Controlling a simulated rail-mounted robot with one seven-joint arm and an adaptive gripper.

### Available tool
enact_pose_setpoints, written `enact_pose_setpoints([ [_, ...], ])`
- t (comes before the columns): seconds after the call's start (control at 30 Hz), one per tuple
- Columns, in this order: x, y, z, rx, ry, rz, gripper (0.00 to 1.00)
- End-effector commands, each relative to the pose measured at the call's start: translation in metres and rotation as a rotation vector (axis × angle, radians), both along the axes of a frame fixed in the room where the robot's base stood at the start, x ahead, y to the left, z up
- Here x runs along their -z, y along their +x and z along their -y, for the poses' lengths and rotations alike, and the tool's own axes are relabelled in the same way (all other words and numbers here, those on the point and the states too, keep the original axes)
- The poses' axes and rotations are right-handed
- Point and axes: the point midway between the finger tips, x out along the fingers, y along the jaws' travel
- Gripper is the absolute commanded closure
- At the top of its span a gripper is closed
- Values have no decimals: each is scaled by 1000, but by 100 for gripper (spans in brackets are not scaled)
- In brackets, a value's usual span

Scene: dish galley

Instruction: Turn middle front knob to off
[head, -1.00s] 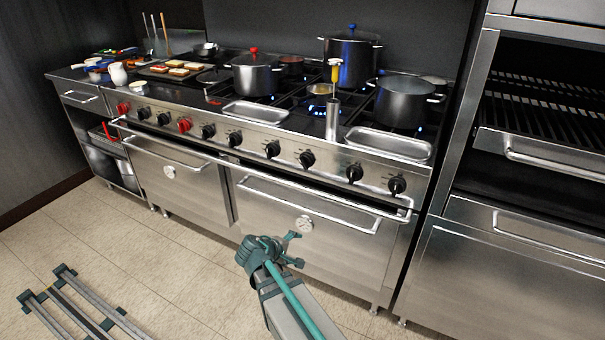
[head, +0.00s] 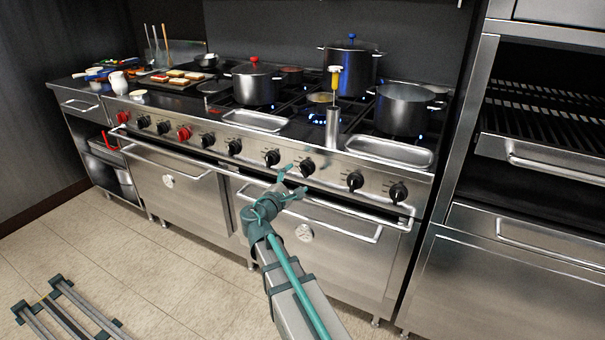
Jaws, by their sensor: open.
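A row of black knobs runs along the front panel of the steel range (head: 205,205), with two red knobs among them. Near the middle of the right half, a black knob (head: 271,157) and another black knob (head: 306,167) sit side by side. My gripper (head: 292,181) is open and empty, its fingers pointing at the panel just below these two knobs. It appears apart from both. I cannot tell which knob the task calls middle front, and the knob markings are too small to read.
A long oven handle (head: 340,231) runs below the panel near my arm. Pots, including a steel pot (head: 404,110), stand on the burners, some with blue flames. A steel tray (head: 390,151) lies on the front ledge. The floor (head: 165,275) to the left is mostly clear.

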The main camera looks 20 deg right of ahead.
Motion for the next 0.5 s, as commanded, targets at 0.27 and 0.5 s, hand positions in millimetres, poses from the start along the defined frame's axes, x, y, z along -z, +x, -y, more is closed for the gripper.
enact_pose_setpoints([
  [0.27, 0, 26, 33, 1, 1, 0, 22],
  [0.5, 0, 31, 42, 1, 1, 0, 22],
])
